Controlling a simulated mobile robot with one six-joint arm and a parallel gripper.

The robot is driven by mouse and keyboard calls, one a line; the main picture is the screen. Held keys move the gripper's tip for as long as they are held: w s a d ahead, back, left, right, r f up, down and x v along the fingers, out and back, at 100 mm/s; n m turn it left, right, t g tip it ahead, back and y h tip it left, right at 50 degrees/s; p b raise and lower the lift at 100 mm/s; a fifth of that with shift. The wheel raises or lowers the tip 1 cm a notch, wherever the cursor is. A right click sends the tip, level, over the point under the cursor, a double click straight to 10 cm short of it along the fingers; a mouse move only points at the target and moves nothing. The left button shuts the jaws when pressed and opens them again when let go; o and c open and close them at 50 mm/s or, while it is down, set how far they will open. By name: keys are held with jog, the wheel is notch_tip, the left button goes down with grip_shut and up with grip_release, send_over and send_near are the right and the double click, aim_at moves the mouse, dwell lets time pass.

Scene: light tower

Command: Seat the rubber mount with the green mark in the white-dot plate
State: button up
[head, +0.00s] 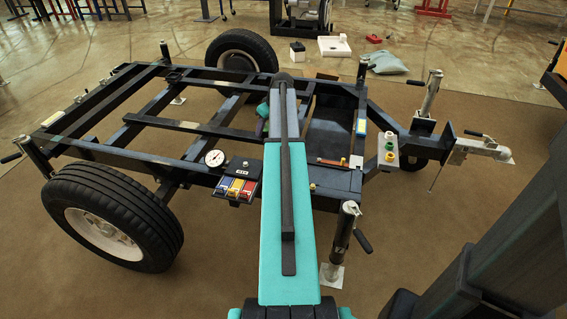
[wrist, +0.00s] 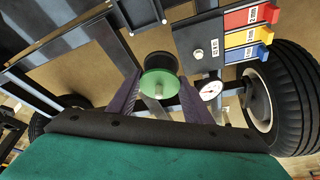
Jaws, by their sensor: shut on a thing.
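The rubber mount (wrist: 170,82) is a short black cylinder with a green face and a pale metal stud. It shows in the middle of the wrist view. My gripper (wrist: 160,86) is shut on it, with one purple finger on each side. In the head view my arm hides the mount, and only a little purple of my gripper shows beside the arm. A dark plate (wrist: 141,14) with small pale dots at its corners is at the top of the wrist view, apart from the mount. I cannot tell whether it is the white-dot plate.
The dark trailer frame (head: 160,122) spans the head view, with open gaps between its beams. A round gauge (head: 214,158) and a switch box (head: 237,187) with red, yellow and blue levers stand on its near rail. A tyre (head: 115,213) is at left.

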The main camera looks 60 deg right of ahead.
jog(key=s+d+f, duration=0.3)
jog(key=s+d, duration=0.2)
jog(key=shift+d+f+b, duration=0.2)
jog(key=shift+f+b, duration=0.1)
jog(key=shift+b, duration=0.15)
jog(key=shift+f, duration=0.1)
jog(key=shift+f+b, duration=0.55)
jog(key=shift+f, duration=2.5)
jog(key=shift+f+b, duration=0.3)
jog(key=shift+f, duration=1.55)
jog(key=shift+f, duration=0.35)
